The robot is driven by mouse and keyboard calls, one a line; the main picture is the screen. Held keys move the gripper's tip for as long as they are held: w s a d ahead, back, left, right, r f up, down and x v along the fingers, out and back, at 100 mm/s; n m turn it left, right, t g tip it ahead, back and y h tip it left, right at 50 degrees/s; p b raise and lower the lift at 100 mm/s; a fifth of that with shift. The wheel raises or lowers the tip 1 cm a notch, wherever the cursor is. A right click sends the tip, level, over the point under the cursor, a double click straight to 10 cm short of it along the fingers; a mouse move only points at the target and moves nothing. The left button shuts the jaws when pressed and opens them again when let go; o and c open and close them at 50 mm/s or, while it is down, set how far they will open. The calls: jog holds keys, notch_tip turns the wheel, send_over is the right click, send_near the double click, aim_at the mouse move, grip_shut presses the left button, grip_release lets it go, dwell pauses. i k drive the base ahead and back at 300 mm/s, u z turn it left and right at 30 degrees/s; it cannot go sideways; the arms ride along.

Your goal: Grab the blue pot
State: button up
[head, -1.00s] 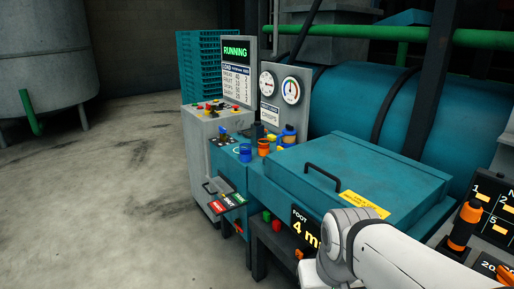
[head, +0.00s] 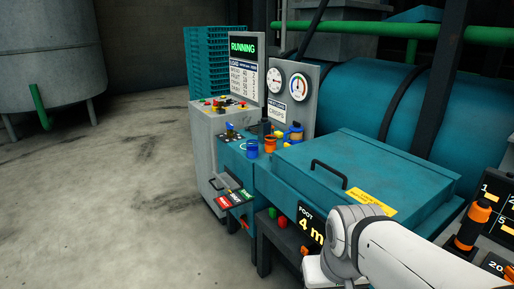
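A small blue pot (head: 252,149) stands upright on the teal machine's top (head: 238,161), left of an orange pot (head: 270,145). It is at mid-picture in the head view, beyond and to the left of my arm. My white arm enters from the lower right, and its visible part ends near the machine's front. My gripper does not show in the head view, so its state is hidden. My arm is well apart from the blue pot.
A teal lid with a black handle (head: 330,172) lies between my arm and the pots. Gauges on a grey panel (head: 288,95) stand behind them. A grey control cabinet (head: 212,135) is to the left. The concrete floor at left is clear.

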aim_at(252, 146)
jog(key=u, duration=0.35)
jog(key=k, duration=1.15)
jog(key=u, duration=0.9)
jog(key=i, duration=3.6)
jog(key=z, duration=1.05)
jog(key=i, duration=1.15)
jog(key=z, duration=1.3)
jog(key=i, duration=0.7)
jog(key=z, duration=0.3)
jog(key=k, duration=0.45)
